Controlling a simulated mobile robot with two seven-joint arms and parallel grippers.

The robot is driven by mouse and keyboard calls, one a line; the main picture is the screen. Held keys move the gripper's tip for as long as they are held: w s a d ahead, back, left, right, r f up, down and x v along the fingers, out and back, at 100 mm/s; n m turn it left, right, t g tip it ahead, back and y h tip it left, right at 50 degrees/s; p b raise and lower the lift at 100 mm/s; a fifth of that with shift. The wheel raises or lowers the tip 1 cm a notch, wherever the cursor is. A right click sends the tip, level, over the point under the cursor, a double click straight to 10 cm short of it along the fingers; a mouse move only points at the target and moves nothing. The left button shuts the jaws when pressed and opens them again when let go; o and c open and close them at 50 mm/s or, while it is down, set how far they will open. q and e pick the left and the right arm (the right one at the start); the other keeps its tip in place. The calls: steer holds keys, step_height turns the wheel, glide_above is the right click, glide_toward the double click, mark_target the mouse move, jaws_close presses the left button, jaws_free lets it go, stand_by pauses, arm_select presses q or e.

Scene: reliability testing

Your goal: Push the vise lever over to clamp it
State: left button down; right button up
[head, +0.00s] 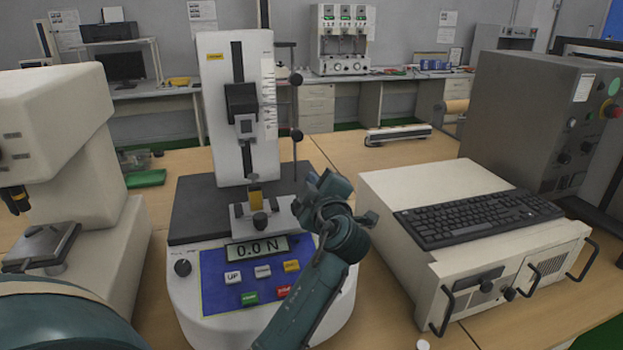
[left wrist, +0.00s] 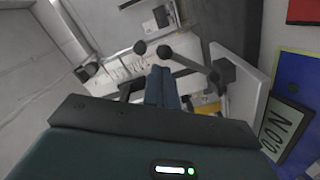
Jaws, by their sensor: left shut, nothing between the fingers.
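The vise (head: 252,222) is a small grey metal block with a front knob, on the dark bed of a white force tester (head: 222,110). A thin lever (head: 295,158) with a black ball knob stands nearly upright at the vise's right side. In the left wrist view the lever (left wrist: 190,62) runs from its ball to a dark pivot. My left gripper (head: 305,198) is at the right of the vise, close to the lever's lower part. Its fingers (left wrist: 162,82) are shut and empty, and I cannot tell if they touch the lever. My right gripper is out of view.
A second black ball knob (head: 296,79) is above the lever's ball. A beige case (head: 420,190) with a keyboard (head: 475,217) stands close on the right. A beige machine (head: 60,140) stands on the left. The tester's display (head: 257,248) reads 0.0 N.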

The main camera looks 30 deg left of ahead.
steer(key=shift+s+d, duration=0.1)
